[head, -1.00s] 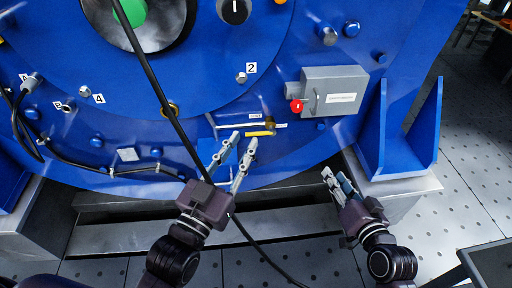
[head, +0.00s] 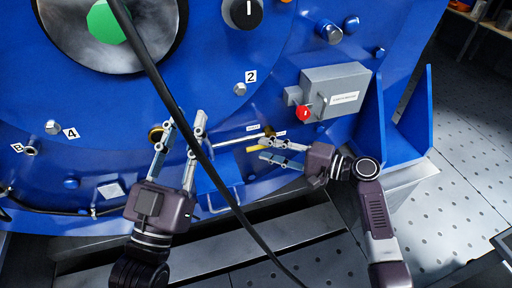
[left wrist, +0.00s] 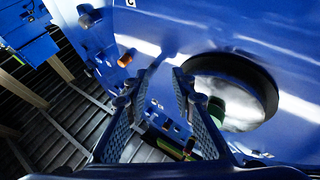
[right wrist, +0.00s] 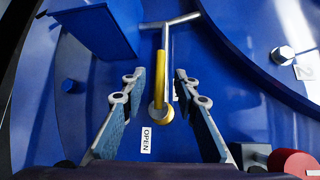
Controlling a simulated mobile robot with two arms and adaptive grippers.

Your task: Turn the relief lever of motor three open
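The relief lever has a yellow arm (right wrist: 160,78) and a silver T-shaped end (right wrist: 169,22) in the right wrist view. Its round pivot is next to a small OPEN label (right wrist: 146,140). In the head view the yellow arm (head: 256,149) lies roughly level, with its silver rod to the left. My right gripper (head: 270,152) is open at the lever. In the right wrist view its fingers (right wrist: 157,84) are on either side of the yellow arm, with gaps. My left gripper (head: 188,120) is open and empty in front of the blue housing, left of the lever.
A grey box (head: 335,92) with a red knob (head: 303,113) is right above the lever. A black cable (head: 178,112) hangs across the head view, passing close to my left gripper. A blue bracket (head: 405,125) stands at the right. Open floor lies beyond it.

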